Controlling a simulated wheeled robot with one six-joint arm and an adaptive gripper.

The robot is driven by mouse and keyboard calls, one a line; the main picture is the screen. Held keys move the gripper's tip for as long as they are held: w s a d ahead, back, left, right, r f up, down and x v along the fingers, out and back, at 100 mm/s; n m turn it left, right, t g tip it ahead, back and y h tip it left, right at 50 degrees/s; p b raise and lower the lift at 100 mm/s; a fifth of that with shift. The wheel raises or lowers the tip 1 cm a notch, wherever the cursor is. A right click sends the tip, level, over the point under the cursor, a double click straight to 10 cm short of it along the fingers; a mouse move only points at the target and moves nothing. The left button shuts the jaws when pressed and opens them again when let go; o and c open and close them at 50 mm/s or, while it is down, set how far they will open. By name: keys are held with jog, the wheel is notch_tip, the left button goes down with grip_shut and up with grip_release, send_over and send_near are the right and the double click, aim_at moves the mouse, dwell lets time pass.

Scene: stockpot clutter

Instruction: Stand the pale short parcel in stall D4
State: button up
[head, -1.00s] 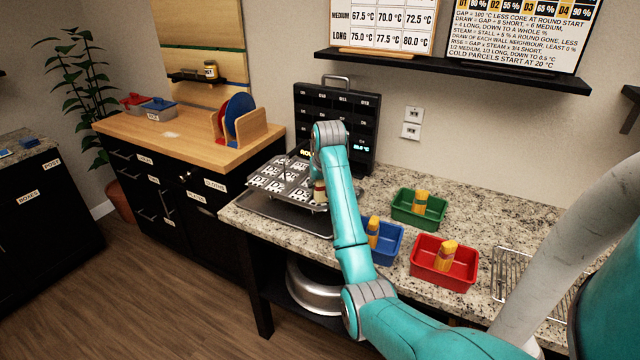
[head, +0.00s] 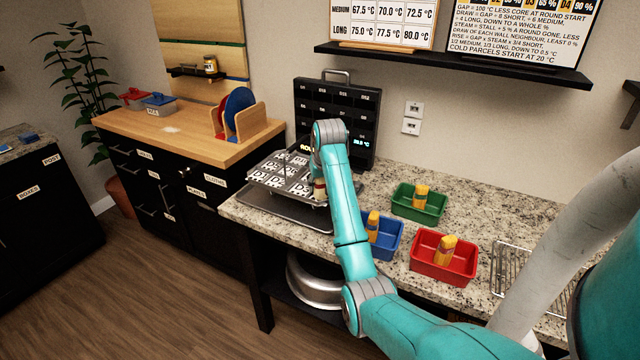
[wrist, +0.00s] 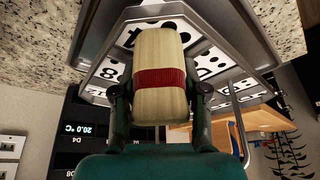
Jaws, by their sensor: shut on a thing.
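My gripper (wrist: 160,92) is shut on the pale short parcel (wrist: 159,58), which is cream with a red band. Its two dark fingers press the parcel's sides. In the head view the parcel (head: 319,187) shows small below my wrist, at the right edge of the stall rack (head: 268,185). The rack is a raised grey metal frame with black-and-white labelled stalls. In the wrist view the parcel's far end overlaps a numbered label of the rack (wrist: 113,72). I cannot tell whether it touches the rack or sits inside stall D4.
A black display panel (head: 308,100) stands behind the rack; its D4 readout shows 20.0 °C. Green (head: 433,211), blue (head: 391,250) and red (head: 429,268) bins, each with yellow-orange parcels, stand to the right. A wire rack (head: 506,268) lies farther right.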

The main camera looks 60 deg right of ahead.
jog(key=shift+f, duration=0.1)
jog(key=o, duration=1.3)
